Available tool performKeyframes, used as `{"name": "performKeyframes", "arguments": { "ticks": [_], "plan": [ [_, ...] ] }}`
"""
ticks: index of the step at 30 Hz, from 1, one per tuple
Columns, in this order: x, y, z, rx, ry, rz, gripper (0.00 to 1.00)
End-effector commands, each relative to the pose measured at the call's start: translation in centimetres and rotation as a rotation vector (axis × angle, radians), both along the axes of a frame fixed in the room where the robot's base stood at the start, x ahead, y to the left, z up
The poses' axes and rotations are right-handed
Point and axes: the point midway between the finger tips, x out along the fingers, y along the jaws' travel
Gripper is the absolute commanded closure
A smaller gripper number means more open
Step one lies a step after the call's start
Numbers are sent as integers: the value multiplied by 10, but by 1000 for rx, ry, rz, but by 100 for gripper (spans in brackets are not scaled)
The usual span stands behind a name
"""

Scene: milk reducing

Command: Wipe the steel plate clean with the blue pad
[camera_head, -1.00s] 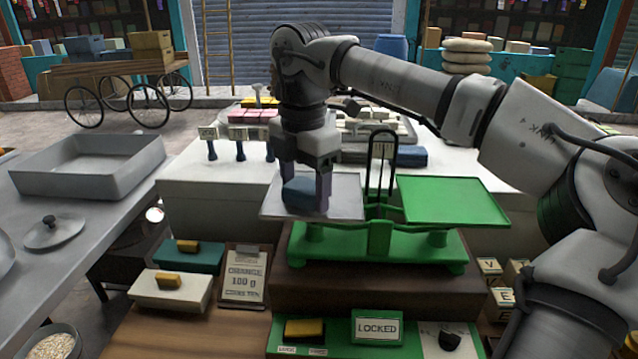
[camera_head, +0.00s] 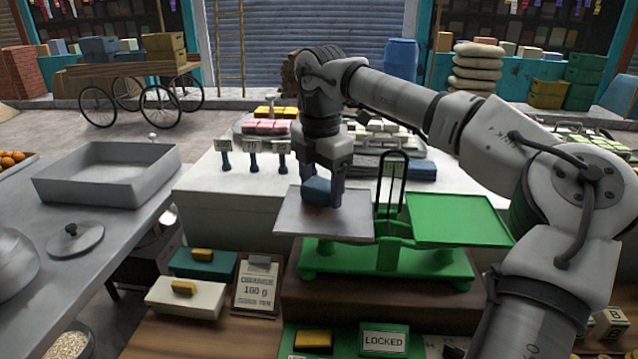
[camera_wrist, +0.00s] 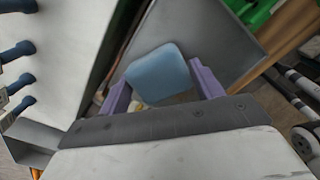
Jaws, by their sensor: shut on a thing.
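The steel plate (camera_head: 312,222) is the grey left pan of a green balance scale (camera_head: 390,262). It also shows in the wrist view (camera_wrist: 228,40). My gripper (camera_head: 322,192) points down over the far part of the plate, shut on the blue pad (camera_head: 316,187). In the wrist view the pad (camera_wrist: 160,74) sits between the two purple fingers (camera_wrist: 162,88). The pad is at or just above the plate; contact cannot be told. No clear dirt shows on the visible plate surface.
The green right pan (camera_head: 458,220) and a black upright loop (camera_head: 391,185) stand right of the plate. A white counter (camera_head: 235,185) with dark-blue-handled tools (camera_head: 254,160) lies behind. A "LOCKED" sign (camera_head: 384,341) and a price card (camera_head: 256,290) stand in front.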

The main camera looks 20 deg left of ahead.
Motion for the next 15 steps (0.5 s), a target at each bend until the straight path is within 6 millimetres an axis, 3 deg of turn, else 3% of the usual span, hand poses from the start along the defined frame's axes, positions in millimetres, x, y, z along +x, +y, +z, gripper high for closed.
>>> {"name": "performKeyframes", "arguments": {
  "ticks": [7,15],
  "plan": [
    [19,4,-1,1,0,0,71],
    [20,4,-2,-1,1,1,71]
  ]
}}
